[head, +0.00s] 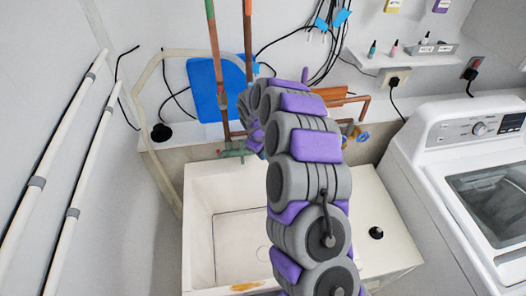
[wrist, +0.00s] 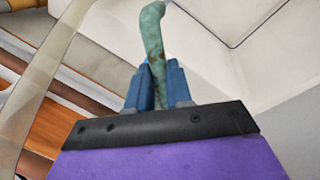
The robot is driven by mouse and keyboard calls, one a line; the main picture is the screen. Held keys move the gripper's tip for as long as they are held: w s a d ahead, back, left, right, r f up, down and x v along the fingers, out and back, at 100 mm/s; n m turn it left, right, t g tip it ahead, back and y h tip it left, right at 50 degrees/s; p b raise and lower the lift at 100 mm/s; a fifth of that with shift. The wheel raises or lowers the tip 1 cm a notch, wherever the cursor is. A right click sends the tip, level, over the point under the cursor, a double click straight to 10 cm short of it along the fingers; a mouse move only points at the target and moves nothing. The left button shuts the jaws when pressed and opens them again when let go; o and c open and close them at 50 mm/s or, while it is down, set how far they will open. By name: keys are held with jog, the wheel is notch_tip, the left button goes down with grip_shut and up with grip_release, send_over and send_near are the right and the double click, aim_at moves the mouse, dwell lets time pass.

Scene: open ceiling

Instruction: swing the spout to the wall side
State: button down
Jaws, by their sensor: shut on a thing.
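The spout (wrist: 152,36) is a green, weathered pipe with brown patches, and it shows at the top middle of the wrist view. My gripper (wrist: 158,88) has its two blue fingers closed around the spout, one on each side. In the head view, green tap parts (head: 233,148) show at the back wall above the white sink (head: 199,235). There my purple and grey arm reaches to the tap and hides my gripper and most of the spout.
A washing machine (head: 430,170) stands at the right. Copper pipes (head: 215,65) run down the wall behind the sink, near a blue panel (head: 203,90). White pipes (head: 75,185) line the left wall. A black plug (head: 376,233) lies on the sink's right part.

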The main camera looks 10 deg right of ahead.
jog(key=shift+s, duration=0.1)
dwell(0.4)
jog(key=a+m+g+b, duration=0.2)
jog(key=a+m+b, duration=0.1)
jog(key=a+m, duration=1.2)
jog(key=shift+w+a+m+g+b, duration=0.2)
jog(key=shift+w+m+g+b, duration=0.15)
jog(key=shift+m, duration=0.55)
jog(key=c, duration=1.1)
grip_release()
jog(key=shift+a, duration=0.15)
jog(key=shift+o, duration=0.2)
